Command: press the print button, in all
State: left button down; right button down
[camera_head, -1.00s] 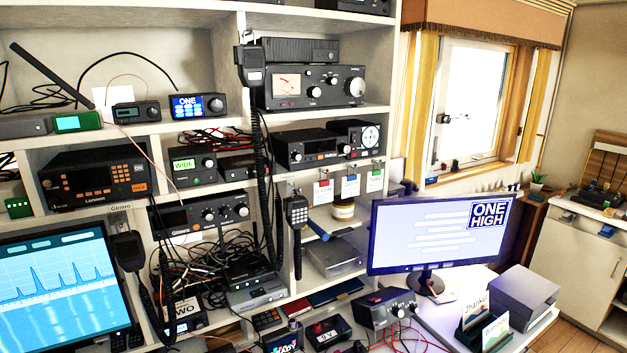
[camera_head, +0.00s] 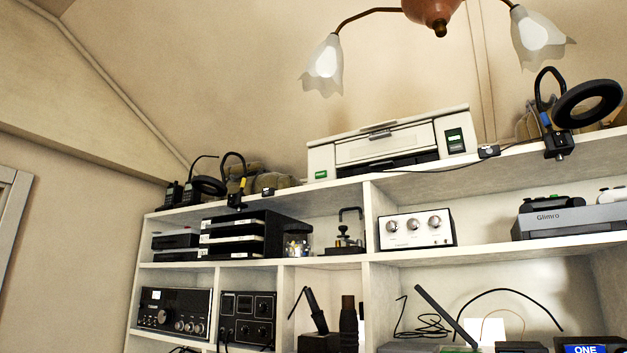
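A white printer-like machine (camera_head: 385,150) with a dark front slot sits on the top of the white shelf unit. On its right front is a dark panel (camera_head: 455,141) with a small green patch; its lettering is too small to read. A small green label or button (camera_head: 321,174) shows at its lower left front. I cannot tell which of these is the print button. Neither of my grippers is in view.
A lamp (camera_head: 433,14) hangs above. Cubbies below hold a white three-knob box (camera_head: 417,229), stacked trays (camera_head: 240,236) and several radios.

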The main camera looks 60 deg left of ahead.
aim_at(319, 174)
jog(key=u, duration=1.7)
